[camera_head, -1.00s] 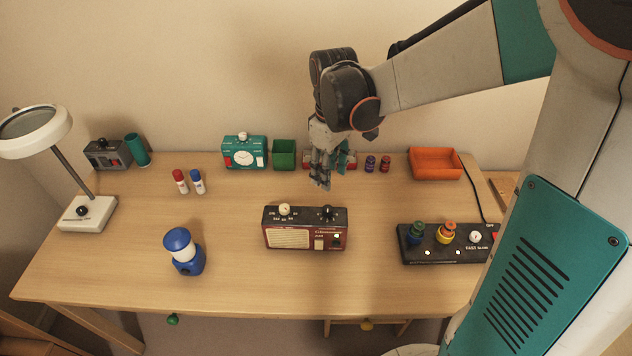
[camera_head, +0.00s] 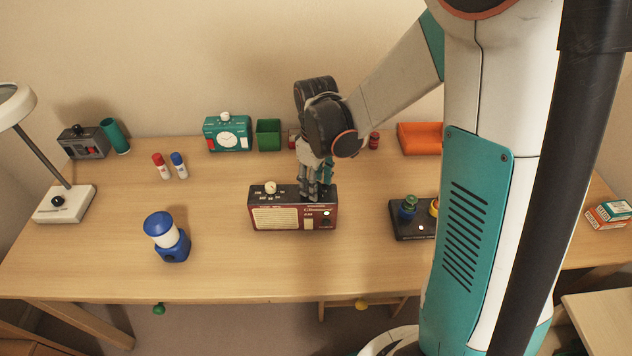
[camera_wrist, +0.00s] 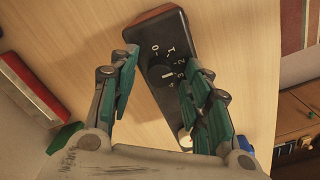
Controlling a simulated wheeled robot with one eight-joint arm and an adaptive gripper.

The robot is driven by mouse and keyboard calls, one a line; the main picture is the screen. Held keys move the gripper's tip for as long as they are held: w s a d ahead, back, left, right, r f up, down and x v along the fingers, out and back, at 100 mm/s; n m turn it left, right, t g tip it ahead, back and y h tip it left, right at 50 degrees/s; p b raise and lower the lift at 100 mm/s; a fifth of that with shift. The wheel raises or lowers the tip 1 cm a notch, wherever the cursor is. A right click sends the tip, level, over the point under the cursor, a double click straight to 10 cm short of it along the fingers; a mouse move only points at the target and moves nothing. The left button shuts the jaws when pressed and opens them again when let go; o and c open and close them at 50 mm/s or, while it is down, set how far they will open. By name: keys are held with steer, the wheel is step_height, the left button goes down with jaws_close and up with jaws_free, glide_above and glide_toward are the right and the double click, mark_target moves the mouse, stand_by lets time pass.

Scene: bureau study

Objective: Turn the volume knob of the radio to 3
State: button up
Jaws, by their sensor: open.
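The red and black radio (camera_head: 292,216) stands upright on the desk, with its cream speaker grille to the front. A cream knob (camera_head: 270,187) sits on the radio's top left. My gripper (camera_head: 317,198) is open and points down over the radio's right end. In the wrist view its two fingers (camera_wrist: 163,65) stand on either side of the black knob; contact is unclear.
A blue lantern (camera_head: 167,238) stands front left. A black panel (camera_head: 402,226) with coloured knobs is to the right, partly hidden by my arm. Behind are a teal clock radio (camera_head: 228,133), a green box (camera_head: 268,135) and an orange tray (camera_head: 420,139). Bare desk lies left of the radio.

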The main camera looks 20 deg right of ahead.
steer(key=shift+c, duration=0.5)
jaws_close()
steer(key=shift+m, duration=0.3)
steer(key=m, duration=0.3)
steer(key=shift+m, duration=2.1)
